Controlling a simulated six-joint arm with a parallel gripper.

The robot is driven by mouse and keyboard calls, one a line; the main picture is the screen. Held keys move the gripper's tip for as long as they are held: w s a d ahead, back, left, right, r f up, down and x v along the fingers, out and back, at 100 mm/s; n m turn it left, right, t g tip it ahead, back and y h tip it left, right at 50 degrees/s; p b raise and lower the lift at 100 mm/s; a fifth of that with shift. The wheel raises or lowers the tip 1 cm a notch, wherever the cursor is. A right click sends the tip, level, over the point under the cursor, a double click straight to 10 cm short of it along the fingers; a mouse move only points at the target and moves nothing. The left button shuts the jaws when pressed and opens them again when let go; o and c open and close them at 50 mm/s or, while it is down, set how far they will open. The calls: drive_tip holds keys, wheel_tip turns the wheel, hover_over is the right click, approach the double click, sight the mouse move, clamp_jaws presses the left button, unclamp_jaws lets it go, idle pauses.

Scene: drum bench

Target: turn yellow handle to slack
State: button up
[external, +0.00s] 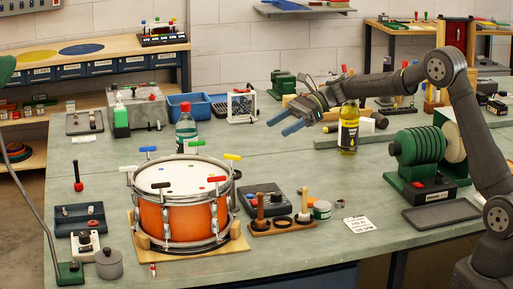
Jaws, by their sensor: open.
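An orange drum (178,221) with a white head and metal rims stands on a wooden base at the left of the bench. Coloured T-shaped handles stand around its rim. The yellow handle (232,157) is at the right rear of the rim. A red handle (217,177), a blue one (148,149), a green one and a black one also show on the rim. My gripper (288,125) is open and empty, with blue fingertips pointing left. It is above the bench, up and to the right of the yellow handle and apart from it.
A yellow bottle (348,128) stands close below my arm. A clear bottle with a red cap (186,130) stands behind the drum. A dark device (263,198) and a wooden tool holder (283,226) sit right of the drum. A green machine (420,150) is at the right.

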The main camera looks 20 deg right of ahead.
drive_tip(key=shift+f, duration=0.1)
drive_tip(key=c, duration=0.4)
drive_tip(key=f+t+h, duration=0.1)
drive_tip(key=f, duration=0.1)
drive_tip(key=f+n+t+h, duration=0.1)
drive_tip(key=f, duration=0.2)
drive_tip(key=f+n+t+h, duration=0.1)
drive_tip(key=f, duration=0.2)
drive_tip(key=shift+s+a+f+t, duration=0.2)
drive_tip(key=shift+f+t, duration=0.05)
drive_tip(key=shift+t, duration=0.05)
drive_tip(key=c, duration=0.4)
drive_tip(key=n+t+y, duration=0.4)
drive_tip(key=n+t, duration=0.6)
drive_tip(key=n, duration=1.4)
approach(232, 155)
drive_tip(key=x, duration=1)
drive_tip(key=shift+w+f, duration=0.15)
drive_tip(key=shift+w, duration=0.05)
drive_tip(key=shift+c, duration=0.4)
